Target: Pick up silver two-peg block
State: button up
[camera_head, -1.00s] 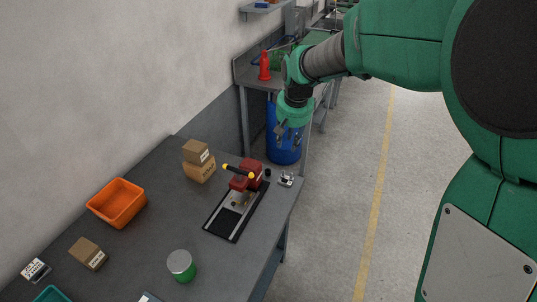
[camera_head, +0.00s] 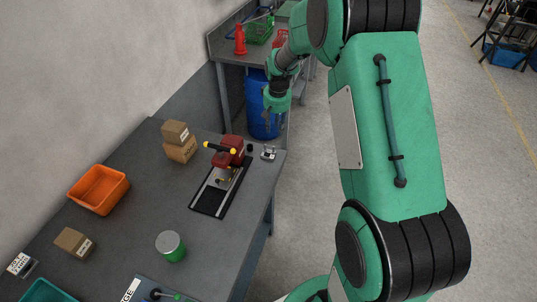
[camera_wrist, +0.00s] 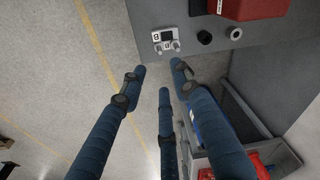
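The silver two-peg block (camera_head: 268,153) stands near the far right corner of the grey table. In the wrist view the block (camera_wrist: 164,41) lies just beyond the fingertips, near the table edge, with its two pegs visible. My gripper (camera_head: 268,117) is beyond the table's far edge in the head view, apart from the block. In the wrist view my gripper (camera_wrist: 158,74) has its dark blue fingers spread, with nothing between them.
A red machine (camera_head: 228,151) on a black base stands left of the block, with small dark cylinders (camera_wrist: 204,37) between. Cardboard boxes (camera_head: 180,149), an orange bin (camera_head: 99,189) and a green-sided can (camera_head: 171,247) are farther left. A blue barrel (camera_head: 257,107) stands beyond the table.

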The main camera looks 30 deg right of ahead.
jog(key=b, duration=0.1)
send_over(270, 155)
jog(key=d, duration=0.2)
jog(key=shift+w+f, duration=0.1)
jog(key=shift+f, duration=4.15)
jog(key=shift+w+d+f+b, duration=0.1)
jog(key=shift+f+b, duration=0.15)
jog(key=shift+f, duration=0.6)
jog(key=shift+w+a+f+b, duration=0.15)
jog(key=shift+f+b, duration=0.1)
jog(key=shift+f, duration=0.65)
jog(key=shift+w+d+f+b, duration=0.15)
jog(key=shift+f+b, duration=0.1)
jog(key=shift+f, duration=0.6)
jog(key=shift+s, duration=0.1)
grip_shut()
